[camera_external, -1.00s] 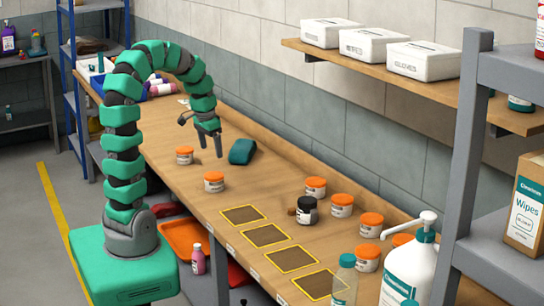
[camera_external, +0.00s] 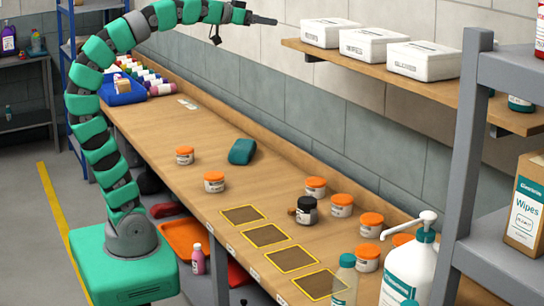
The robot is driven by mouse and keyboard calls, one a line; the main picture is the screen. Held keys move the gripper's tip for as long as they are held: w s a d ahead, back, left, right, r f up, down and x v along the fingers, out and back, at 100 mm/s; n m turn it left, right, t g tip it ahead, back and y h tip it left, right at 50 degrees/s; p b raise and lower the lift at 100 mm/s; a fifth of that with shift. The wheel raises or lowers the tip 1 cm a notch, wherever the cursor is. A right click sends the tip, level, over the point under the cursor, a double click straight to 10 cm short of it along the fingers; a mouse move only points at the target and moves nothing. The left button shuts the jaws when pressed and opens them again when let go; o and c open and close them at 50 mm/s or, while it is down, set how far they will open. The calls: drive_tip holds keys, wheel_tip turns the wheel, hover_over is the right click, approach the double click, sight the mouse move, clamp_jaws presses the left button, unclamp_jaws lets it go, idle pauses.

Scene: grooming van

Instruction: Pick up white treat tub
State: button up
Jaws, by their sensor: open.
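Several white tubs with orange lids stand upright on the wooden bench (camera_external: 160,135). One tub (camera_external: 185,156) stands near the middle of the bench, and another tub (camera_external: 214,183) is closer to the front edge. More stand to the right: one (camera_external: 316,189) by the wall, one (camera_external: 341,206) beside it, one (camera_external: 371,225) and one (camera_external: 367,259); another is partly hidden behind the pump bottle. I cannot read their labels. My gripper (camera_external: 273,21) is raised high above the bench, pointing right toward the wall shelf, open and empty, apart from every tub.
A dark jar (camera_external: 307,211) stands among the right-hand tubs. Yellow-edged squares (camera_external: 243,215) line the front edge. A green block (camera_external: 242,151) lies near the wall. A pump bottle (camera_external: 410,272) stands at right. The wall shelf (camera_external: 410,88) holds white boxes.

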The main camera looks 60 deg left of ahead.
sight(316, 180)
drive_tip(key=shift+o, duration=0.3)
drive_tip(key=shift+w+a+f, duration=0.1)
drive_tip(key=shift+a+f, duration=0.05)
